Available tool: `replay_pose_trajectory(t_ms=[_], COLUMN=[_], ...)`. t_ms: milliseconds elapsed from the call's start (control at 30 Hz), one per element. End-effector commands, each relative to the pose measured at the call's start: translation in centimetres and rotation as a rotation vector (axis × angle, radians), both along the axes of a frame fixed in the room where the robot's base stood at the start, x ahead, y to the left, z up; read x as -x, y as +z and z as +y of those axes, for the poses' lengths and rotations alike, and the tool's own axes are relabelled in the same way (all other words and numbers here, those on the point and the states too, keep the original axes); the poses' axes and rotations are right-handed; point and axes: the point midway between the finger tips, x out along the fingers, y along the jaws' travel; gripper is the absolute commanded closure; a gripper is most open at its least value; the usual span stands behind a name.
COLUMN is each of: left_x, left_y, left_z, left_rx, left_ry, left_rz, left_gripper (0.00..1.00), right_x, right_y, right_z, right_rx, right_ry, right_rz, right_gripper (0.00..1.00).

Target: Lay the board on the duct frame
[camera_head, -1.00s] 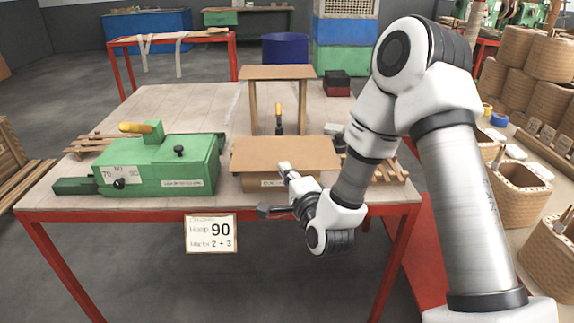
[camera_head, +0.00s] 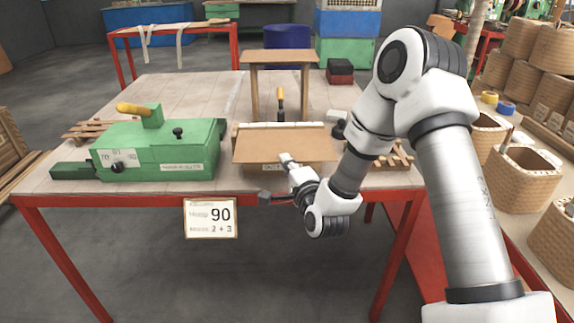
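The board (camera_head: 285,148) is a flat brown sheet near the table's front edge. It is over a low tan frame with a small label, which I take as the duct frame (camera_head: 243,168). A pale strip with dark marks (camera_head: 282,125) shows along the board's far edge. My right gripper (camera_head: 283,174) is at the board's near edge, right of its middle. One pale finger part overlaps the board's edge in the picture. Whether the fingers grip it, and whether the board rests flat or hovers, I cannot tell. My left gripper is out of view.
A green machine (camera_head: 158,148) with a yellow handle stands on the left. A wooden stand (camera_head: 279,56) with a yellow-handled tool (camera_head: 280,104) is behind the board. Wooden slats (camera_head: 392,158) lie to the right, partly behind my arm. The back left of the table (camera_head: 185,92) is clear.

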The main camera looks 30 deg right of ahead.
Motion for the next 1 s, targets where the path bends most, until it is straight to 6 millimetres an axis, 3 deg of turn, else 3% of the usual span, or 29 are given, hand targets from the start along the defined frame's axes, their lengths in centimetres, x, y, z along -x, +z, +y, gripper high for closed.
replay_pose_trajectory(t_ms=[500,867,967,1000], left_x=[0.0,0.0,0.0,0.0], left_y=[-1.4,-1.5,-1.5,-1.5], left_z=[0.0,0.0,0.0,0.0], left_rx=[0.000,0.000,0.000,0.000], left_ry=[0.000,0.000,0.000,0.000], left_rz=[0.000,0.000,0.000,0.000], left_gripper=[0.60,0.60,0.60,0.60], right_x=[-3.5,-3.9,-3.9,-3.9], right_y=[-2.2,-2.1,-2.1,-2.1], right_z=[-1.8,-1.9,-1.9,-1.9], right_rx=[0.001,0.000,0.000,0.000], right_ry=[0.000,0.000,0.000,0.000], right_rz=[-0.002,0.000,0.000,0.000], right_gripper=[1.00,1.00,0.70,0.65])
